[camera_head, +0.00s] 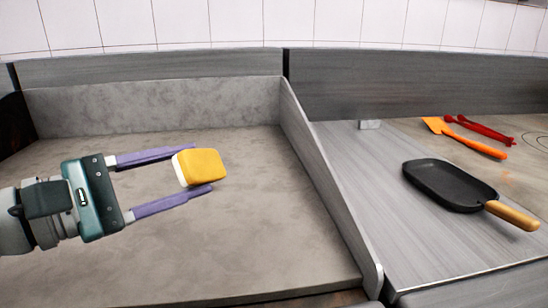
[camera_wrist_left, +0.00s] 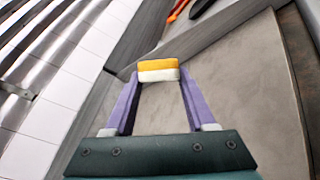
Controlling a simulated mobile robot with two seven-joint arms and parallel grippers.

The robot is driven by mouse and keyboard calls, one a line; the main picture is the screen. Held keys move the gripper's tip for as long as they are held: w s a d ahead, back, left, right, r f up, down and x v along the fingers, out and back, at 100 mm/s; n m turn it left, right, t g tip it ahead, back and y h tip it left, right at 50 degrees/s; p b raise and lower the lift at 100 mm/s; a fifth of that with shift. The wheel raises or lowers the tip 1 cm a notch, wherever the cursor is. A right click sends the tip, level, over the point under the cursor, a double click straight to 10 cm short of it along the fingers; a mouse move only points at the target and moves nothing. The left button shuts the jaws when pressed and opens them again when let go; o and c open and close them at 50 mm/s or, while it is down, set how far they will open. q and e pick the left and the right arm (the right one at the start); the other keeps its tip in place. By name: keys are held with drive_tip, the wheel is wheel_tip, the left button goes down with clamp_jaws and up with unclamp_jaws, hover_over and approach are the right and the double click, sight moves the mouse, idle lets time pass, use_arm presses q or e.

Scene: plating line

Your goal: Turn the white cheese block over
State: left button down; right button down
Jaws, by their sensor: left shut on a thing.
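The cheese block (camera_head: 204,167) has a yellow-orange face and a white part. In the head view its yellow face is towards the camera and right, with the white part (camera_head: 181,170) on the left, towards my left gripper's palm. My left gripper (camera_head: 190,172) is shut on the block, with its purple fingers on either side of it. In the left wrist view the block (camera_wrist_left: 158,70) sits between the fingertips, yellow on the far side and white on the near side. It appears held above the grey counter; the exact height is unclear. My right gripper is not in view.
The grey counter (camera_head: 260,245) around the block is bare. A low divider wall (camera_head: 322,180) stands to its right. Beyond it are a black pan (camera_head: 450,184) with a wooden handle, an orange utensil (camera_head: 470,140) and red tongs (camera_head: 485,128). A back wall closes the far side.

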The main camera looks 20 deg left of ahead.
use_arm(q)
wheel_tip(320, 180, down, 4)
drive_tip(key=n, duration=0.3)
drive_tip(key=n+t+b, duration=0.1)
drive_tip(key=n, duration=0.2)
drive_tip(key=n+h+b, duration=0.1)
drive_tip(key=n, duration=0.2)
drive_tip(key=shift+d+r, duration=0.1)
drive_tip(key=shift+r, duration=0.15)
drive_tip(key=shift+f+n+t+b, duration=0.35)
drive_tip(key=shift+n+b, duration=0.2)
drive_tip(key=shift+n, duration=0.15)
drive_tip(key=shift+f+b, duration=1.1)
drive_tip(key=shift+f, duration=0.05)
drive_tip(key=shift+c, duration=0.8)
unclamp_jaws()
